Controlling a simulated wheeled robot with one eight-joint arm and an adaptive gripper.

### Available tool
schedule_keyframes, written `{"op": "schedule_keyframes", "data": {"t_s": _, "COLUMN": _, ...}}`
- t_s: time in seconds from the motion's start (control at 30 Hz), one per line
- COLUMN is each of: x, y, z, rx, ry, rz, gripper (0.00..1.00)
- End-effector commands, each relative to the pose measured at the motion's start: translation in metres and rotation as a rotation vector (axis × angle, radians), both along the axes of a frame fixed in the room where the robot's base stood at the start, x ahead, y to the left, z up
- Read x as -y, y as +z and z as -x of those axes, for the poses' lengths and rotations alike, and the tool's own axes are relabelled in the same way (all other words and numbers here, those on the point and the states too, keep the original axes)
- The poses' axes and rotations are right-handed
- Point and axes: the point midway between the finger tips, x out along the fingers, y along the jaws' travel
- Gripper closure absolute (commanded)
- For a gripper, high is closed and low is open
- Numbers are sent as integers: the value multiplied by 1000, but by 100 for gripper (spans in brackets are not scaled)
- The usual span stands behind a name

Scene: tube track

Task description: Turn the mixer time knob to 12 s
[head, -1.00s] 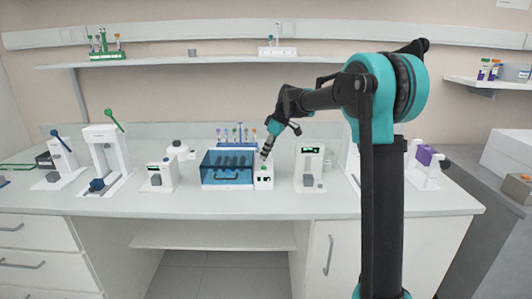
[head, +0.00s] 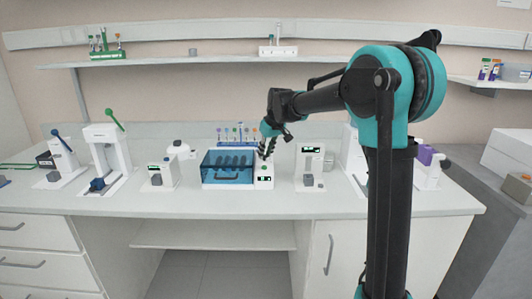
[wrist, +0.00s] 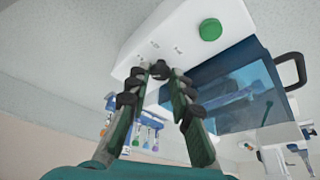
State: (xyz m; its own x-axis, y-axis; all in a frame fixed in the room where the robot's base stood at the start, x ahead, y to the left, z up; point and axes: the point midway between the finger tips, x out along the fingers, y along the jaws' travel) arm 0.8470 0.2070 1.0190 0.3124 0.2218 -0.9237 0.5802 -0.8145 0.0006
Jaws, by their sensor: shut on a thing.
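The mixer has a blue see-through lidded box (head: 226,168) with a white control housing (head: 264,183) at its right side. A small dark display (head: 264,179) and a green button show on the housing; the green button (wrist: 209,30) is also large in the wrist view. The dark time knob (wrist: 159,70) sits on the housing's top, with small marks beside it that are too blurred to read. My gripper (head: 265,154) reaches down to the housing from above. In the wrist view, my gripper (wrist: 162,74) has its fingertips closed around the knob. The knob is hidden in the head view.
A rack of coloured tubes (head: 236,138) stands behind the mixer. A white device (head: 309,167) is close on the right, and another white device (head: 162,174) is on the left. The counter's front strip (head: 240,204) is clear.

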Motion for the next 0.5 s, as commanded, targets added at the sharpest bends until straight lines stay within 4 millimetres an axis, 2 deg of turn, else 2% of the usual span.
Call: {"op": "schedule_keyframes", "data": {"t_s": 0.5, "x": -5, "y": 0, "z": 2, "rx": 1, "ry": -486, "rz": 0, "gripper": 100}}
